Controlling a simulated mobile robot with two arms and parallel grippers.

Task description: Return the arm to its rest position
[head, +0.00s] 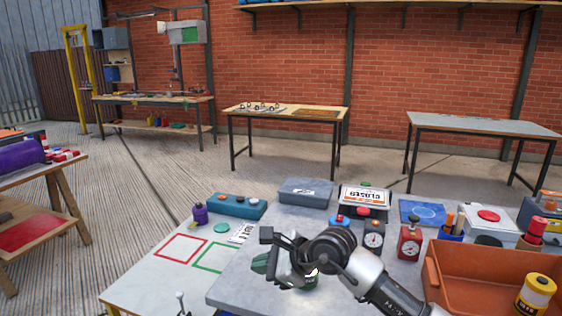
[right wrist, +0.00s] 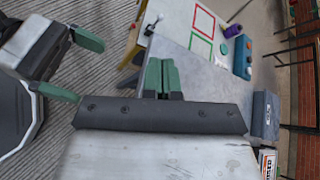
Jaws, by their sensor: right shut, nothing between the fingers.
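My right arm reaches in from the lower right of the head view, over the grey metal table (head: 225,290). Its gripper (head: 262,264) points left above the table. In the right wrist view its two green fingers (right wrist: 160,76) are pressed together with nothing between them. My left gripper (right wrist: 76,66) shows at the left of the right wrist view, its two green fingertips apart and empty, over the ribbed floor. The left arm does not show in the head view.
Red and green outlined squares (head: 182,248) at left are empty.

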